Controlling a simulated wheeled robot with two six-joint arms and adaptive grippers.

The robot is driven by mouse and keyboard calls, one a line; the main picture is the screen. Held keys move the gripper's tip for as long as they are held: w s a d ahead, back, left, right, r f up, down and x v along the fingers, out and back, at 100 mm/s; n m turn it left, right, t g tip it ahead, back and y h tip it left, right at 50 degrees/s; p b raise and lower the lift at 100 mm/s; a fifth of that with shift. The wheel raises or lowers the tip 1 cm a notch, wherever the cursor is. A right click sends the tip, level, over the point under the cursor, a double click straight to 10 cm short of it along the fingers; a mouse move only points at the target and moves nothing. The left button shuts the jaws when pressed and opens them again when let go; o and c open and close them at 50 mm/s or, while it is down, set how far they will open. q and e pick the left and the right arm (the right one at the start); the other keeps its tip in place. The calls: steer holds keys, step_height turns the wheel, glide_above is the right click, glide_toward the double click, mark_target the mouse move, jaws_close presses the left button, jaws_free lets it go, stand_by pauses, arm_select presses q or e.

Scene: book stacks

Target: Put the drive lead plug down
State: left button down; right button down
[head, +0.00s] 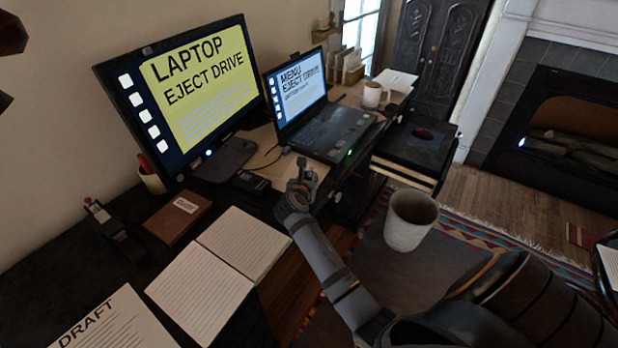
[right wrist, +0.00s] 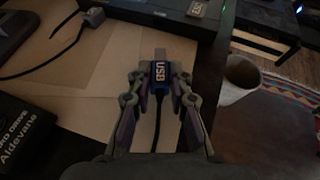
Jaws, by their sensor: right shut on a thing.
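The plug is hard to make out in the head view. I cannot tell whether the plug touches the board.
A monitor (head: 185,95) stands left of the laptop. A small black box (head: 250,182) and a brown book (head: 178,216) lie near its base. An open notebook (head: 215,270) lies in front. A pale bin (head: 411,220) stands right of the desk.

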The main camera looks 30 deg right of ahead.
steer(key=shift+f, duration=0.4)
steer(key=c, duration=1.2)
jaws_free()
